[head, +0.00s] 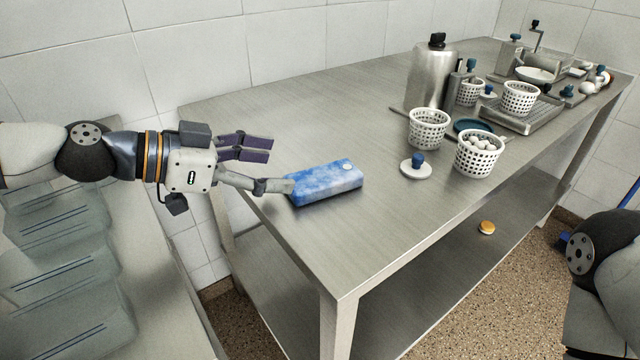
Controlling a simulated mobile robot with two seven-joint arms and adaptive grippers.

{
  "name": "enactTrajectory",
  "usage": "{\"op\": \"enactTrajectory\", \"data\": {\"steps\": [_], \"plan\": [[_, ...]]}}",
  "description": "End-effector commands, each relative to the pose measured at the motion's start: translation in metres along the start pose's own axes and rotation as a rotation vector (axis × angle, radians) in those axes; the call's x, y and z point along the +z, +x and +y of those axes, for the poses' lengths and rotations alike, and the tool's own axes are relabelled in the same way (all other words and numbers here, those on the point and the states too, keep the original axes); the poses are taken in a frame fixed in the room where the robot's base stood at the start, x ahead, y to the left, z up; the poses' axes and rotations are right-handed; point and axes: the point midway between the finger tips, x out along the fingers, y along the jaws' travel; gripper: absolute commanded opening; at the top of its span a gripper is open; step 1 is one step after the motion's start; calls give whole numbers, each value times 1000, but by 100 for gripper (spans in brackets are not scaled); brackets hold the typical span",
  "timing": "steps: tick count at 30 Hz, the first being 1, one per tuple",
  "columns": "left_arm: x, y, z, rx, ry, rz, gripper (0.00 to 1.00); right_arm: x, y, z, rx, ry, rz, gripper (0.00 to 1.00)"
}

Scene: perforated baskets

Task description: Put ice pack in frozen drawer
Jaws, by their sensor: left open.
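The ice pack (326,182), a blue and white block with a pale round cap, lies flat on the near left part of the steel table. My left gripper (279,167) reaches in from the left and is open. Its lower finger overlaps the pack's left end in the picture; I cannot tell if they touch. Its upper, dark finger is apart from the pack. Stacked translucent drawers or bins (65,270) with blue lines stand at the left; I cannot tell which is the frozen drawer. My right arm shows at the right edge, its gripper out of view.
The steel table (270,240) has free room around the pack. A white knobbed lid (416,167), perforated baskets (429,130), one holding white balls (478,153), and a metal canister (430,75) stand farther right. A small orange-topped item (487,228) is on the lower shelf.

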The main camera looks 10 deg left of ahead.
Motion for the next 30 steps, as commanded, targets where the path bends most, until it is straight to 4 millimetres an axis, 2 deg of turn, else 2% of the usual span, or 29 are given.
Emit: {"op": "enactTrajectory", "data": {"steps": [1,8,13,16,22,23,30], "plan": [[10,15,1,8,-10,-11,73,5,8,0,1,0,-23,40],[8,47,1,5,-6,-6,73,8,15,0,2,-1,-40,40],[12,79,1,5,-5,-6,73,11,20,1,3,-1,-54,40],[10,87,0,2,-3,-3,73,11,21,1,3,-1,-56,40],[8,88,0,1,-2,-1,73,11,20,1,3,-2,-54,40],[8,88,0,1,-2,-1,69,11,20,1,3,-2,-54,40],[8,87,0,1,-2,-2,16,11,20,1,3,-2,-54,40]]}}
